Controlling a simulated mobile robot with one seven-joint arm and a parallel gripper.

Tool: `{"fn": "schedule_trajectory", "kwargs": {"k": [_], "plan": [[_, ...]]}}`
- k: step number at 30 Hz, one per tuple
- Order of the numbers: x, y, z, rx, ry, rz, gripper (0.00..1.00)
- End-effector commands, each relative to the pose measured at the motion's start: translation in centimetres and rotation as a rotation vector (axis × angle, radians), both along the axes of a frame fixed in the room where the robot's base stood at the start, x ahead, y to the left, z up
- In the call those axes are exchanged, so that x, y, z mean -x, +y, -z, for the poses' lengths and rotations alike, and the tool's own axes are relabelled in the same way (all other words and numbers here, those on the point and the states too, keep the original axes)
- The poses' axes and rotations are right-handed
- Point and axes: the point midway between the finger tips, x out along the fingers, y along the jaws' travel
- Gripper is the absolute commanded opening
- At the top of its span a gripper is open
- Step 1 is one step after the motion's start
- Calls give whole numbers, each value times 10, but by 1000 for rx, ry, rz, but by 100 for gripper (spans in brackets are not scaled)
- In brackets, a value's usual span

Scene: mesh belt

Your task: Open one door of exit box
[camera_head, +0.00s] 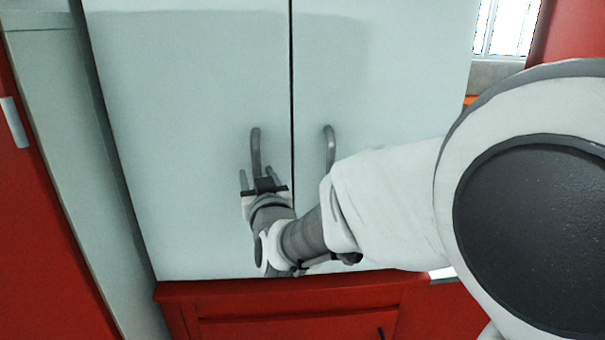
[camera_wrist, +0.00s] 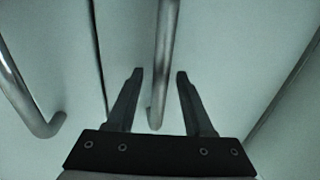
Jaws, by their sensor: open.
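The exit box is a pale cabinet with a left door (camera_head: 180,130) and a right door (camera_head: 385,80), both looking shut, with a thin dark gap between them. The left door has a grey bar handle (camera_head: 255,150); the right door has a similar handle (camera_head: 329,145). My gripper (camera_head: 257,174) is open at the lower part of the left door's handle. In the wrist view, that handle (camera_wrist: 164,60) runs between the two open fingers (camera_wrist: 159,75), with space on both sides. The other handle (camera_wrist: 20,85) is at the left there.
A red drawer unit (camera_head: 300,292) stands below the doors. A red panel with a pale handle (camera_head: 14,122) is at the far left, beside a pale side panel (camera_head: 75,160). My arm covers part of the right door. A window (camera_head: 505,28) shows at upper right.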

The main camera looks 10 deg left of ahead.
Motion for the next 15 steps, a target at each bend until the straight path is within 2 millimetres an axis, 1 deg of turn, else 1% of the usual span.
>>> {"fn": "schedule_trajectory", "kwargs": {"k": [1,2,3,5,6,10,15], "plan": [[0,0,0,0,0,0,52],[0,0,0,0,0,0,48],[0,0,0,0,0,0,41],[0,0,0,0,0,0,30],[0,0,0,0,0,0,23],[0,0,0,0,0,0,0],[0,0,0,0,0,0,0]]}}
